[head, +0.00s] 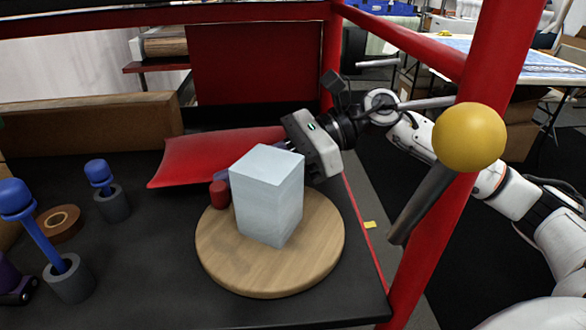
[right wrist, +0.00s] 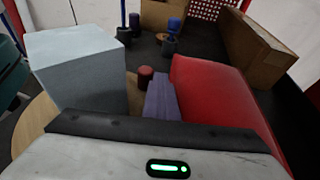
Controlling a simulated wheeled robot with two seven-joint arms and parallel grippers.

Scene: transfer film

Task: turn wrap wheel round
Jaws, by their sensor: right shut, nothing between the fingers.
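The wrap wheel (head: 225,262) is a round wooden disc on the dark table. A pale blue-grey block (head: 268,195) stands upright on it and shows at left in the right wrist view (right wrist: 80,75). A short red peg (head: 220,193) stands at the disc's far left edge, also in the right wrist view (right wrist: 146,76). My right gripper (head: 222,176) reaches in behind the block, its purple fingers (right wrist: 162,98) shut and empty. Their tips are close beside the peg; contact is unclear. Only a purple-and-black piece of my left gripper (head: 14,284) shows at the lower left edge.
A red curved sheet (head: 205,160) lies behind the wheel, close to my right gripper. Blue-topped rods in grey holders (head: 70,278) and a tape roll (head: 60,222) stand at left. A cardboard box (head: 90,125) is behind. A red post and yellow ball (head: 469,137) are at right.

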